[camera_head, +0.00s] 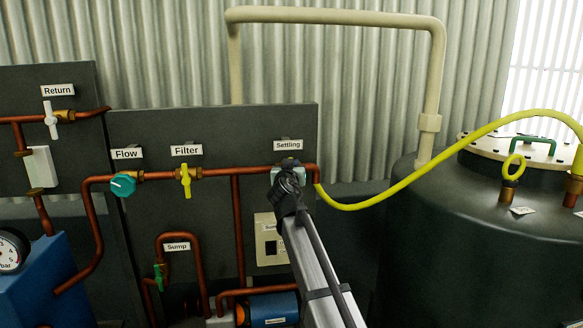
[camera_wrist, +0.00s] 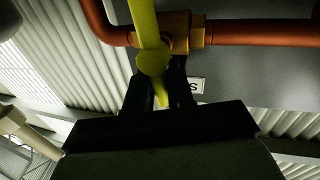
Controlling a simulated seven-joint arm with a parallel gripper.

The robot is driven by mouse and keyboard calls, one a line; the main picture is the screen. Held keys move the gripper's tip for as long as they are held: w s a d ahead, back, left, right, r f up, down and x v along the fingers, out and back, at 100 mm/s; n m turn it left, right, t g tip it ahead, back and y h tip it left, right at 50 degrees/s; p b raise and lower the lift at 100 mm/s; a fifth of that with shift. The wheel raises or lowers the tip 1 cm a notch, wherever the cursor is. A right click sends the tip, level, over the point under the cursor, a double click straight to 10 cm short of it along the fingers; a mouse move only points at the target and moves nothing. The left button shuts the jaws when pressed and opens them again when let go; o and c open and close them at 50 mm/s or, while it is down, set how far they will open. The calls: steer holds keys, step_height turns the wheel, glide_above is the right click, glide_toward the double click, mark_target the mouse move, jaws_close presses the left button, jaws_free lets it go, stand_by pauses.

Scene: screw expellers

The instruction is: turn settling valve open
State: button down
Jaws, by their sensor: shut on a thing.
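The settling valve sits under the "Settling" label (camera_head: 288,144) in the head view, on a copper pipe on the dark panel. My gripper (camera_head: 288,176) covers most of it there. In the wrist view, the valve shows a brass body (camera_wrist: 178,32) and a yellow handle (camera_wrist: 151,62) with a round hub. The handle lies across the pipe, roughly at right angles to it. The dark fingers of my gripper (camera_wrist: 157,92) stand on both sides of the handle's lower end and are shut on it. The contact itself is dark and partly hidden.
The copper pipe (camera_wrist: 262,32) runs close to my fingers. A yellow hose (camera_head: 400,184) leads right to the dark tank (camera_head: 450,240). The yellow filter valve (camera_head: 186,180) and teal flow valve (camera_head: 123,185) are to the left. A beige box (camera_head: 268,240) is below.

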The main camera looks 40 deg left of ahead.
steer(key=shift+s+a+f+n+g+y, duration=0.1)
steer(key=shift+s+a+f+n+y, duration=0.6)
steer(key=shift+n, duration=2.55)
steer(key=shift+w+d+f+n+g+y, duration=0.15)
steer(key=shift+n+y, duration=1)
steer(key=shift+n, duration=2.15)
steer(key=shift+s+a+f+n+g+y, duration=0.1)
steer(key=shift+s+a+f+n+y, duration=0.6)
steer(key=shift+n, duration=2.55)
steer(key=shift+w+d+r+n+y, duration=0.1)
steer(key=shift+w+d+n+y, duration=0.25)
steer(key=shift+n, duration=0.15)
steer(key=c, duration=1.1)
jaws_free()
steer(key=shift+s, duration=0.1)
steer(key=v, duration=1.3)
steer(key=shift+s+d, duration=0.2)
steer(key=shift+d, duration=0.1)
